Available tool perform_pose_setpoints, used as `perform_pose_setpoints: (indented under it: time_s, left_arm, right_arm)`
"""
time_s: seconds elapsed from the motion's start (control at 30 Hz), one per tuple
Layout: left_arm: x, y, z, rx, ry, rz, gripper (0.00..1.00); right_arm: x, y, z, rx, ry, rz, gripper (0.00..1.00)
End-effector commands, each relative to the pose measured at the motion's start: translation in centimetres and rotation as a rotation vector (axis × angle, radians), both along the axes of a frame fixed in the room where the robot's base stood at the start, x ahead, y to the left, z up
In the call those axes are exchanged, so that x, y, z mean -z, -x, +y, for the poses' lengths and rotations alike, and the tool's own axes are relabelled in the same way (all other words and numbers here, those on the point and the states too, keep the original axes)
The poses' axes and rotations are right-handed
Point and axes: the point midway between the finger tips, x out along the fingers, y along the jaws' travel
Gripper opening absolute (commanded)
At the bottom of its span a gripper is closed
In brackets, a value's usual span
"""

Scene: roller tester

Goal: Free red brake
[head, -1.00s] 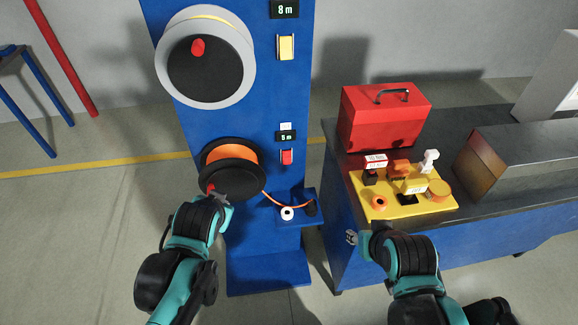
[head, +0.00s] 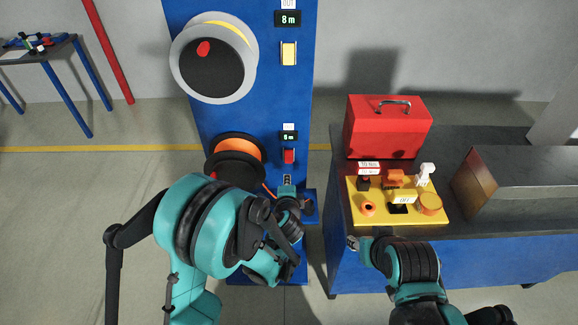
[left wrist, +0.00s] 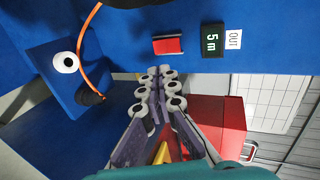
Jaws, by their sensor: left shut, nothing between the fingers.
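The red brake switch (head: 289,156) sits on the blue post under a small green-lit display. It also shows in the left wrist view (left wrist: 167,45), beside the display reading 5 m. My left gripper (head: 288,182) is shut and empty, just below the switch in the head view. In the left wrist view its fingertips (left wrist: 160,72) are close to the switch with a small gap in the picture. The orange reel (head: 238,148) with its black disc is partly hidden by my left arm. My right gripper (head: 353,243) is by the bench front, too small to read.
A grey-rimmed reel (head: 213,68) and a yellow switch (head: 289,53) are higher on the post. An orange cable (left wrist: 82,40) runs past a white ring (left wrist: 65,62). On the bench stand a red toolbox (head: 388,128) and a yellow board (head: 380,214) with several parts.

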Motion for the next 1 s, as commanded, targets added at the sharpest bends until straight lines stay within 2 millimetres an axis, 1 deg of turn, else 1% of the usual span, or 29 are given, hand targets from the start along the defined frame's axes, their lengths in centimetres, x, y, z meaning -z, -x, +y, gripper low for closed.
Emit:
perform_pose_setpoints:
  time_s: [0.03,0.13,0.47,0.57,0.67,0.77,1.0]
  left_arm:
    - [0.2,0.0,-0.4,0.011,-0.013,-0.006,0.0]
    - [0.5,-0.1,-0.6,0.02,-0.025,-0.012,0.0]
    - [0.5,-0.1,-0.6,0.021,-0.027,-0.012,0.0]
    - [0.8,-0.6,-0.6,0.019,-0.027,-0.012,0.0]
    - [1.3,-1.7,-0.6,0.018,-0.027,-0.012,0.0]
    - [2.1,-3.5,-0.6,0.018,-0.026,-0.012,0.0]
    - [4.1,-8.3,-0.6,0.019,-0.026,-0.013,0.0]
  right_arm:
    - [-0.1,0.0,0.0,0.0,0.0,0.0,0.4]
    - [-0.1,0.0,0.0,0.0,0.0,0.0,0.4]
    - [0.0,0.0,0.0,0.0,0.0,0.0,0.4]
    - [0.1,0.0,0.0,0.0,0.0,0.0,0.4]
    - [0.5,0.0,0.0,0.0,0.0,0.0,0.4]
    - [1.0,0.0,0.0,0.0,0.0,0.0,0.4]
    - [2.5,0.0,0.0,0.0,0.0,0.0,0.4]
